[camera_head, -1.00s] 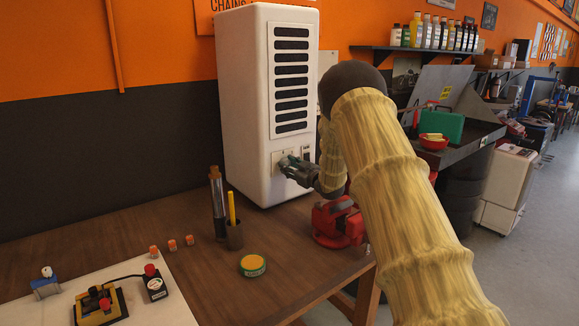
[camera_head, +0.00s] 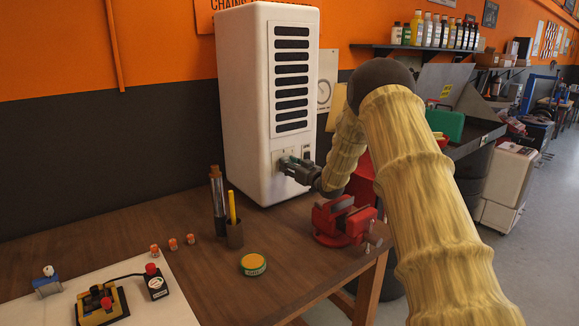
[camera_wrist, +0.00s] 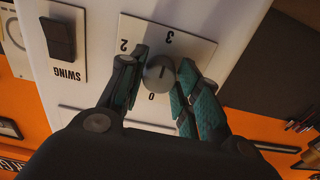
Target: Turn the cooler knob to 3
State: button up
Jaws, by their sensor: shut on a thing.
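The white cooler (camera_head: 245,110) stands upright on the wooden table, with dark louvre slots on its front. Its round grey knob (camera_wrist: 159,74) sits on a light dial plate (camera_wrist: 200,48), shown upside down in the wrist view. The digits 3, 2 and 0 can be read around it. A thin mark on the knob's face lies roughly along the line towards the 3; its exact setting is hard to tell. My gripper (camera_wrist: 163,62) is shut on the knob, one teal-padded finger on each side. In the head view my gripper (camera_head: 284,164) hides the knob.
A black SWING switch (camera_wrist: 58,38) sits beside the dial plate. A red vise (camera_head: 340,221) stands on the table below my arm. A pen cup (camera_head: 235,236), a yellow-green tin (camera_head: 253,265) and a control box (camera_head: 100,304) are further left. The table's front middle is clear.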

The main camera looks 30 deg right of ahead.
jog(key=shift+s+f, duration=0.1)
jog(key=shift+f, duration=0.2)
jog(key=o, duration=1)
jog(key=shift+d, duration=0.15)
jog(key=shift+r, duration=0.2)
notch_tip(320, 180, up, 10)
jog(key=shift+f, duration=0.1)
